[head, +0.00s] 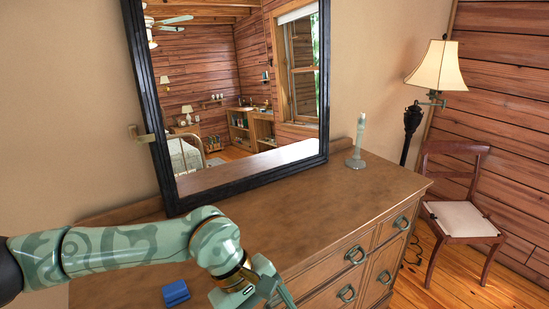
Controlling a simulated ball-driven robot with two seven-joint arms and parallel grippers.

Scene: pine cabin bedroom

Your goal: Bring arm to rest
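My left arm comes in from the left, over the front part of the wooden dresser (300,210). Its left gripper (284,300) points down at the bottom edge of the view. The fingertips are cut off or hidden, so I cannot see whether it is open or shut or holds anything. A small blue object (175,292) lies on the dresser top, left of the gripper and apart from it. My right gripper does not show.
A black-framed mirror (163,150) stands at the back of the dresser. A pale green candle in a holder (356,160) stands at the dresser's far right. A floor lamp (438,68) and a wooden chair (460,218) are beyond the right end. The dresser's middle is clear.

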